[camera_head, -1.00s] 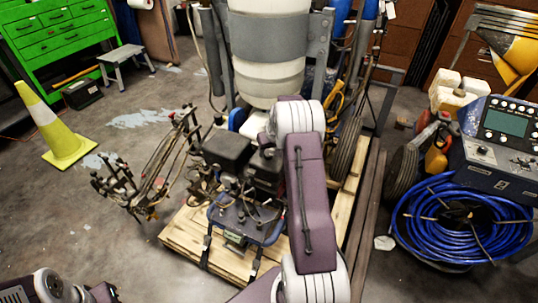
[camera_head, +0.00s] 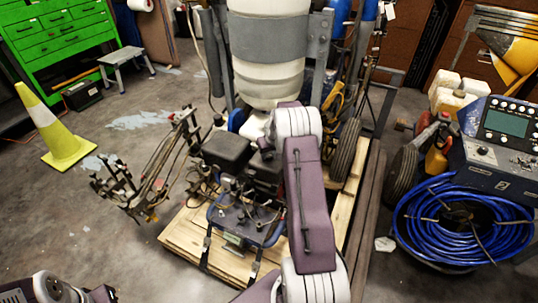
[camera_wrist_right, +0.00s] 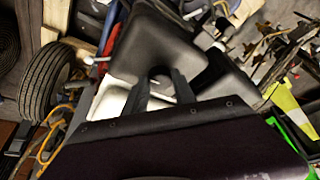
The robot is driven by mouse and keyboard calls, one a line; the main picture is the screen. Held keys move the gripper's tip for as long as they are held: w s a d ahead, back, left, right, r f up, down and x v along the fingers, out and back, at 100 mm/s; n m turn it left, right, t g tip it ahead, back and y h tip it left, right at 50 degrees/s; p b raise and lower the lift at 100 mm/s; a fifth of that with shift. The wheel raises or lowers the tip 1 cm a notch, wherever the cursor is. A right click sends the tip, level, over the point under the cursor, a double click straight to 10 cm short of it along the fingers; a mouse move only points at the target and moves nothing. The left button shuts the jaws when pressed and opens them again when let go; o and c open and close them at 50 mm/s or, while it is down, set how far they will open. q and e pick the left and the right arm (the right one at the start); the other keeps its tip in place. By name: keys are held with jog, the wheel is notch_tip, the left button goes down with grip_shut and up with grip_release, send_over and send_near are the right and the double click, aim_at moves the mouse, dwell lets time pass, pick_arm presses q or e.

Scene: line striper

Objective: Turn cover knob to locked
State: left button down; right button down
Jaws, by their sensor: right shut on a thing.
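The line striper stands on a wooden pallet (camera_head: 190,245), with two black box-shaped covers (camera_head: 227,150) on its engine. My right gripper (camera_head: 264,148) is at these covers in the head view, partly hidden by my own arm. In the right wrist view, its two dark fingers (camera_wrist_right: 160,86) are shut on a small dark knob (camera_wrist_right: 158,73) beside the black cover (camera_wrist_right: 160,45). The knob's marking and turn angle cannot be read. Part of my left arm shows at the lower left corner; a dark end piece (camera_head: 103,294) shows there, its fingers not clear.
A white tank (camera_head: 265,75) rises behind the engine, with a wheel (camera_head: 346,150) to its right. A blue hose coil (camera_head: 410,220) and a control box (camera_head: 500,150) stand at the right. A yellow cone (camera_head: 65,145) stands left.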

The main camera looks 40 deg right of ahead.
jog(key=n+b, duration=0.1)
jog(key=n+y, duration=0.1)
jog(key=shift+d+f+n+b, duration=0.15)
jog(key=shift+d+n+b, duration=0.05)
jog(key=shift+n+b, duration=0.2)
jog(key=n+y, duration=0.1)
jog(key=n, duration=0.1)
jog(key=shift+n, duration=0.3)
jog(key=n, duration=0.1)
jog(key=n+y+p, duration=0.1)
jog(key=shift+d+r+n, duration=0.15)
jog(key=shift+r+n, duration=0.1)
jog(key=shift+n, duration=0.05)
jog(key=shift+w+d+n+g+y+p, duration=0.1)
jog(key=shift+n+g+y+p, duration=0.4)
jog(key=shift+n+p, duration=0.9)
jog(key=shift+f+n+b, duration=0.1)
jog(key=shift+n+b, duration=0.2)
jog(key=shift+n, duration=0.1)
jog(key=c, duration=1)
grip_release()
jog(key=p+v, duration=0.1)
jog(key=v, duration=0.8)
jog(key=shift+d, duration=0.1)
